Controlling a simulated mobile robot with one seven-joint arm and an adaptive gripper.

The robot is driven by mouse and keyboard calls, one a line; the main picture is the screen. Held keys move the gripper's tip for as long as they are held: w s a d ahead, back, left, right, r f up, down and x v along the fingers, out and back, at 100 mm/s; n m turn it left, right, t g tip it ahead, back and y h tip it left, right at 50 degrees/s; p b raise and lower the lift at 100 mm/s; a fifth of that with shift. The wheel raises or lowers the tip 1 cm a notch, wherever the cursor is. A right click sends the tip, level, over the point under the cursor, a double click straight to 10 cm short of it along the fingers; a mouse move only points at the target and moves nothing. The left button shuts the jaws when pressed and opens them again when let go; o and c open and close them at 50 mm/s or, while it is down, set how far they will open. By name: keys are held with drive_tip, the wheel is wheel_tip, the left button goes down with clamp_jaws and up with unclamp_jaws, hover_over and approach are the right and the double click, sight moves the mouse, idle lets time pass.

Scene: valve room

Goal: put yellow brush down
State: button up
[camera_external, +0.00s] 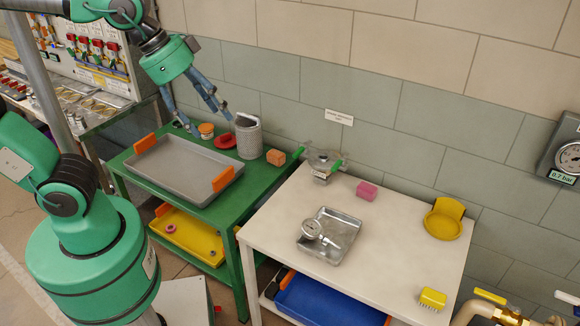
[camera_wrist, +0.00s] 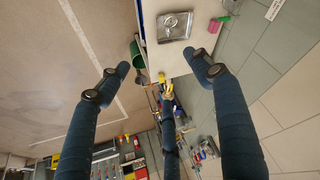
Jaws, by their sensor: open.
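The yellow brush (camera_external: 433,299) rests on the white table (camera_external: 265,232) near its front right corner, bristles not clearly seen. My gripper (camera_external: 209,120) is open and empty, high up at the left, by the grey canister in the external view. It is well apart from the brush. In the wrist view my gripper's fingers (camera_wrist: 160,65) are spread wide with nothing between them. Small yellow shapes show by the table edge there, but I cannot tell whether one is the brush.
The white table also holds a metal tray with a gauge (camera_external: 312,229), a pink block (camera_external: 367,191), a yellow round holder (camera_external: 443,218) and a green-handled metal fixture (camera_external: 323,163).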

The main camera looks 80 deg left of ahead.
drive_tip(key=s+a+f+n, duration=0.1)
drive_tip(key=s+a+f, duration=0.1)
drive_tip(key=s, duration=0.7)
drive_tip(key=shift+a+f+y, duration=0.25)
drive_tip(key=shift+y, duration=0.05)
idle(0.8)
